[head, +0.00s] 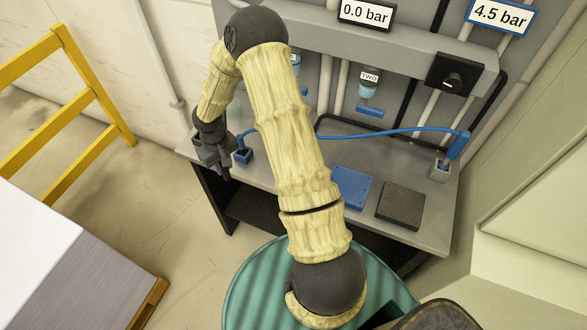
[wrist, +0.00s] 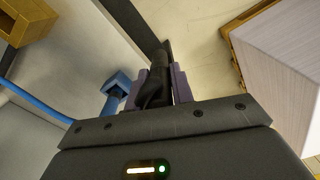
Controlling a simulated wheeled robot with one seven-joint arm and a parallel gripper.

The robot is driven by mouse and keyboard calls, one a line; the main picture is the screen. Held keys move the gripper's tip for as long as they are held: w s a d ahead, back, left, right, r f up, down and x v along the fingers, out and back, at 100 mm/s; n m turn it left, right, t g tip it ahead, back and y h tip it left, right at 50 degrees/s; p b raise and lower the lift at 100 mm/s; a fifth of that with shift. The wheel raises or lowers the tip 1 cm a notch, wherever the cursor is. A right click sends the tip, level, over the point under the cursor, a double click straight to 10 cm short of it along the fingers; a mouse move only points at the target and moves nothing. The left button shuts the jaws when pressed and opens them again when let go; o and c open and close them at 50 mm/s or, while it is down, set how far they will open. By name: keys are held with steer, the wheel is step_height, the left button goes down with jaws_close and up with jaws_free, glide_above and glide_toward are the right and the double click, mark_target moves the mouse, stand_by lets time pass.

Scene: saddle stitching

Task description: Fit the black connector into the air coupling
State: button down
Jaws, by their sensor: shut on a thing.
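My gripper (head: 213,155) is at the left end of the grey bench. In the wrist view, its two purple-grey fingers (wrist: 158,82) are shut on a black piece, which looks like the black connector (wrist: 153,92); the fingers and gripper body hide part of it. In the head view I cannot make the connector out clearly against the dark gripper. On the back panel hangs a light-blue coupling (head: 368,93) labelled TWO, with a blue bar below it. Another light-blue coupling (head: 295,60) shows partly behind my arm. I cannot tell which is the air coupling.
A blue holder (head: 243,156) stands just right of my gripper. A blue hose (head: 390,132) crosses to a blue end piece (head: 459,144) by a grey holder (head: 439,171). A blue pad (head: 352,187) and black pad (head: 400,205) lie on the bench (head: 300,166). A yellow rail (head: 92,94) stands left.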

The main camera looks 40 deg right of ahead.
steer(key=s+d+r+n+p, duration=0.2)
steer(key=s+d+r+n, duration=0.2)
steer(key=d+n, duration=0.6)
steer(key=s+d+r+n+p, duration=0.3)
steer(key=s+d+r+n, duration=0.1)
steer(key=d+n, duration=0.6)
steer(key=n, duration=0.2)
steer(key=shift+s+d+n, duration=0.15)
steer(key=shift+s+n, duration=0.05)
steer(key=shift+n, duration=0.2)
steer(key=shift+f, duration=0.1)
steer(key=shift+f+p, duration=0.75)
steer(key=shift+f, duration=2.1)
steer(key=shift+f+p, duration=0.65)
steer(key=shift+f, duration=1.45)
